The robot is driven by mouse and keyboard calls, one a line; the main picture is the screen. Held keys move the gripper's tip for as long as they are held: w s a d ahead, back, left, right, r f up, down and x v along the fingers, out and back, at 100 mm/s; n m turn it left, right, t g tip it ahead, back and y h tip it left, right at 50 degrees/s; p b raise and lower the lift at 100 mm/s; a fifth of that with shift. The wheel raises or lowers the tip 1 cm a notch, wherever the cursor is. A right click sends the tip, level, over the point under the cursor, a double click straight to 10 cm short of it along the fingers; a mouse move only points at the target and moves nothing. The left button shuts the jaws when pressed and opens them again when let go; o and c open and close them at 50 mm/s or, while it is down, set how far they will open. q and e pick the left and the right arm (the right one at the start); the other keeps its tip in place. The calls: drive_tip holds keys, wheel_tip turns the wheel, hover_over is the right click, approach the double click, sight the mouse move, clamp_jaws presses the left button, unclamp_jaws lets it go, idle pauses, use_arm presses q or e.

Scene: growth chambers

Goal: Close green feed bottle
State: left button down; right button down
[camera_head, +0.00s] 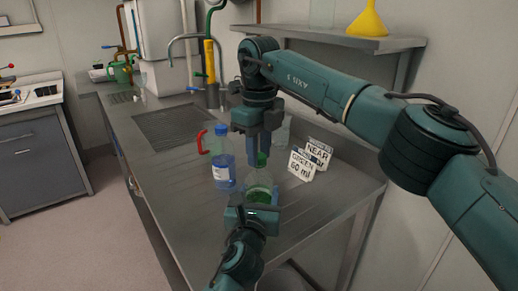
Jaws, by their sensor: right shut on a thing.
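The feed bottle (260,192) is clear with green liquid in its lower part. It stands upright on the steel bench. Its green cap (262,159) shows at the top, between the fingertips of my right gripper (257,152). That gripper points straight down from above and is shut on the cap. The cap is at or just above the bottle's neck; I cannot tell whether it touches. My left gripper (256,204) comes from the near side, low at the bottle's body. Its fingers are partly hidden, so I cannot tell whether they grip the bottle.
A bottle with blue liquid (222,170) and a red handle (201,142) stand just left. Label cards (302,165), one reading GREEN 60 ml, stand close on the right. The sink (175,122) lies behind left. A wall shelf (330,38) holds a yellow funnel (368,22).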

drive_tip(key=m, duration=0.6)
drive_tip(key=shift+m, duration=0.4)
drive_tip(key=m, duration=0.4)
drive_tip(key=shift+m, duration=0.4)
drive_tip(key=c, duration=1)
unclamp_jaws()
drive_tip(key=shift+c, duration=0.2)
drive_tip(key=shift+r, duration=3.75)
use_arm(q)
drive_tip(key=shift+c, duration=1.9)
unclamp_jaws()
